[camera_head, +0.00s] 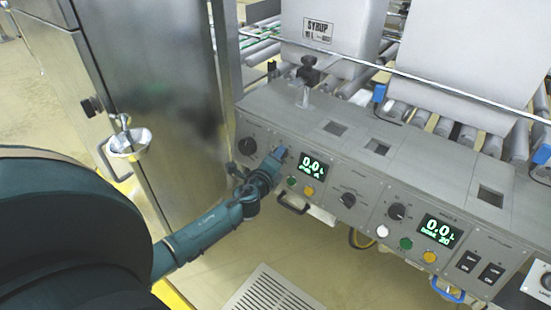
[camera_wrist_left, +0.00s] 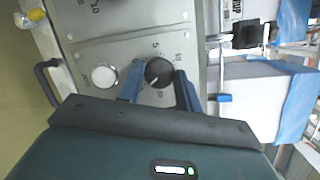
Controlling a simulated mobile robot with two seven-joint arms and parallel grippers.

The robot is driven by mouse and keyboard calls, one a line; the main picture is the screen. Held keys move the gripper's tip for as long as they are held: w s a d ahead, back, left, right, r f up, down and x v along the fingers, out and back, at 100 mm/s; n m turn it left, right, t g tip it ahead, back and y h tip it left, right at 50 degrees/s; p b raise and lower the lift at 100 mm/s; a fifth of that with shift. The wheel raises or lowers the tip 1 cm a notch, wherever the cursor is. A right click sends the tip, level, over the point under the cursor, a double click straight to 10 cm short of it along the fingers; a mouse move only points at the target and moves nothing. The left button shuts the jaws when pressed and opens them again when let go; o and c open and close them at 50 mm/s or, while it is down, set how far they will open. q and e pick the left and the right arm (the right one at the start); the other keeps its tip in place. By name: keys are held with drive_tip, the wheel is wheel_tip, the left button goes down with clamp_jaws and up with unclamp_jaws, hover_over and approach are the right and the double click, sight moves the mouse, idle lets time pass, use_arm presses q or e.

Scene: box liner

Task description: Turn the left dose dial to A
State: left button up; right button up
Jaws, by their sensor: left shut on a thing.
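The left dose dial (camera_wrist_left: 158,72) is a round black knob with a white pointer line, ringed by small printed numbers. In the left wrist view it sits between the blue fingers of my left gripper (camera_wrist_left: 159,80), which is shut on it. In the head view my left gripper (camera_head: 277,158) reaches the panel just left of the left display (camera_head: 312,166) and hides the dial. This display reads 0.0 L, with a small dose line that seems to end in A. A white button (camera_wrist_left: 104,75) is beside the fingers. My right gripper is not in view.
The grey control panel (camera_head: 270,112) also carries a dark knob (camera_head: 247,146) to the left, another knob (camera_head: 348,200), the right dose dial (camera_head: 397,211) and the right display (camera_head: 440,230). A black handle (camera_head: 293,206) sticks out below. A steel cabinet (camera_head: 165,85) stands at left.

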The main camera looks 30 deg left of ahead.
use_arm(q)
drive_tip(key=o, duration=1)
drive_tip(key=p+v, duration=0.1)
drive_tip(key=v, duration=1.2)
drive_tip(key=shift+s+p, duration=0.1)
drive_tip(key=shift+p, duration=0.25)
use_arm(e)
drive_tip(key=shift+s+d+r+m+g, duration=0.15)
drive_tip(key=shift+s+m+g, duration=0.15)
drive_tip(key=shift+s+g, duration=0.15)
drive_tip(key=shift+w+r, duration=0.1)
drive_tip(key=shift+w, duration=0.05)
